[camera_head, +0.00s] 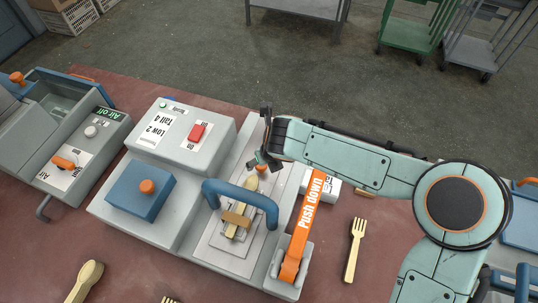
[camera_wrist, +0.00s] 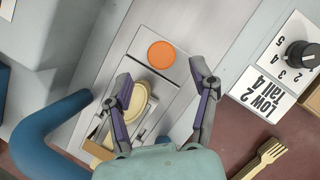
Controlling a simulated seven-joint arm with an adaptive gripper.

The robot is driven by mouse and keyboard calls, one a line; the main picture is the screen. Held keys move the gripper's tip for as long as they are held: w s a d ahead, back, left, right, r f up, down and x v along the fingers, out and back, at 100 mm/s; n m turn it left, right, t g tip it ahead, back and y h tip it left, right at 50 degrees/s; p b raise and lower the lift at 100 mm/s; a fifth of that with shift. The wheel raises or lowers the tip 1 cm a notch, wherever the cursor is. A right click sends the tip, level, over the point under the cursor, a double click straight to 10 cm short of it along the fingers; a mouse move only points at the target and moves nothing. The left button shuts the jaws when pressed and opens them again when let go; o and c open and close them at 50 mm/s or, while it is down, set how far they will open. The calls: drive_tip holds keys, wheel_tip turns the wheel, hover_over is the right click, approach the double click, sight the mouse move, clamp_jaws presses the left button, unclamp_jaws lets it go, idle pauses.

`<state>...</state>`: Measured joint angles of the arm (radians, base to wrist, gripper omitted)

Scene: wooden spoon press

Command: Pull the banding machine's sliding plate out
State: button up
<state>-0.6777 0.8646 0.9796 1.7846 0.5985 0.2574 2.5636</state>
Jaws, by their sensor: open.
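The banding machine (camera_head: 180,200) is a grey box on the reddish table. Its sliding plate (camera_head: 246,262) is a light grey stepped plate with a blue arched handle (camera_head: 240,196) across it. Wooden spoons (camera_head: 243,222) with a tan band lie on the plate under the handle. My gripper (camera_head: 262,138) is open and empty above the plate's far end, apart from the handle. The handle (camera_wrist: 55,125) is at the lower left there, partly cut off.
An orange "Push down" lever (camera_head: 302,228) stands to the right of the plate. A red switch (camera_head: 197,132) and an orange-knobbed blue block (camera_head: 140,190) are to its left. A wooden fork (camera_head: 355,250) and spoon (camera_head: 84,282) lie on the table. Another machine (camera_head: 70,140) stands at left.

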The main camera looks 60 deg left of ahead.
drive_tip(key=shift+x, duration=2)
clamp_jaws()
drive_tip(key=w+a, duration=0.8)
drive_tip(key=shift+w+a+f, duration=0.1)
drive_tip(key=shift+w+a, duration=0.15)
drive_tip(key=shift+w, duration=0.1)
unclamp_jaws()
drive_tip(key=v, duration=1.2)
